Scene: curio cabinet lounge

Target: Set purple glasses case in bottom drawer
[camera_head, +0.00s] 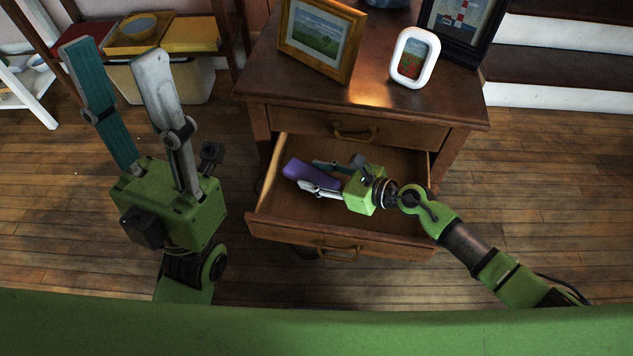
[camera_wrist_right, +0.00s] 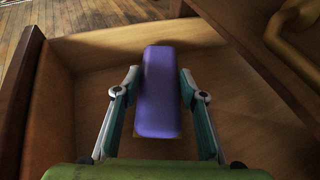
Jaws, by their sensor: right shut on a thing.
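The purple glasses case (camera_head: 305,173) is held between the fingers of my right gripper (camera_head: 318,177), over the inside of the open bottom drawer (camera_head: 345,240). In the right wrist view the case (camera_wrist_right: 159,92) lies lengthwise between both fingers of the right gripper (camera_wrist_right: 160,98), with the drawer's floor (camera_wrist_right: 88,78) around it. I cannot tell whether the case touches the drawer floor. My left gripper (camera_head: 118,78) is raised to the left of the cabinet, its fingers apart and empty.
The closed upper drawer (camera_head: 345,128) sits above the open one. Picture frames (camera_head: 322,40) and a white-framed picture (camera_head: 414,58) stand on the cabinet top. A shelf with a bin (camera_head: 160,83) is at the back left. Stairs (camera_head: 550,65) are at the right.

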